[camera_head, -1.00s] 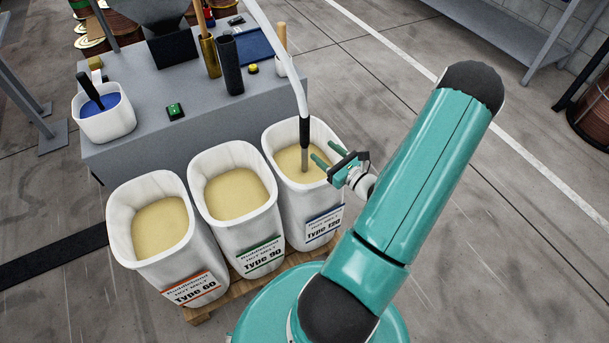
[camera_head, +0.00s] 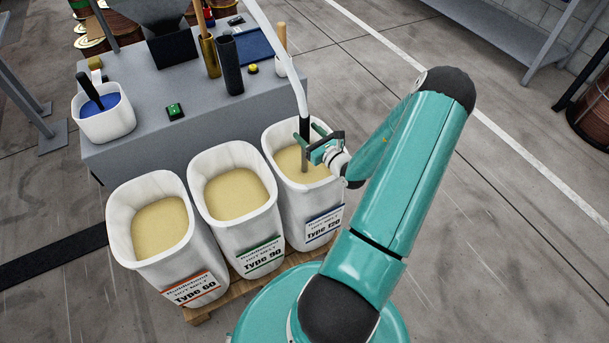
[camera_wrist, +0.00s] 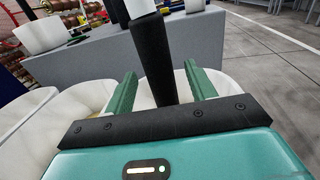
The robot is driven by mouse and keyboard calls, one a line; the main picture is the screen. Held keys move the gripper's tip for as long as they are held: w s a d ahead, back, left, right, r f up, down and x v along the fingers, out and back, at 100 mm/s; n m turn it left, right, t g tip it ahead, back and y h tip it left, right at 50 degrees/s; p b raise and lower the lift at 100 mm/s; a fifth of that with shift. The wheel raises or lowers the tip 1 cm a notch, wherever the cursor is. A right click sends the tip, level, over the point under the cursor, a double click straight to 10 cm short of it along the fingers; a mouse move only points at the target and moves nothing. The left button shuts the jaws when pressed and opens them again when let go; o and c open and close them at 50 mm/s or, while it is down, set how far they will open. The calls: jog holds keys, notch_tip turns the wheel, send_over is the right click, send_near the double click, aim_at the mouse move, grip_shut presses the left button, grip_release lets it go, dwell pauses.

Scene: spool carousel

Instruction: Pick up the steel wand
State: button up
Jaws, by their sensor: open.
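The steel wand (camera_head: 305,157) stands upright in the Type 120 bin (camera_head: 317,207), its lower tip in the tan granules. It has a black grip sleeve (camera_head: 304,127) and a pale hose (camera_head: 283,52) rising from its top. My gripper (camera_head: 308,133) is open at the sleeve, its green fingers on either side of it in the head view. In the wrist view the black sleeve (camera_wrist: 154,58) stands between the two open fingers (camera_wrist: 160,82), nearer the palm at its lower end. I cannot tell whether either finger touches it.
The Type 90 bin (camera_head: 247,231) and Type 60 bin (camera_head: 170,262) stand to the left on a wooden pallet (camera_head: 200,314). Behind is a grey bench (camera_head: 140,150) with a white tub (camera_head: 108,125), a black cup (camera_head: 231,68) and buttons.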

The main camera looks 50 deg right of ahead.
jog(key=shift+w+d, duration=0.2)
jog(key=shift+w, duration=0.95)
grip_shut()
jog(key=shift+r, duration=0.2)
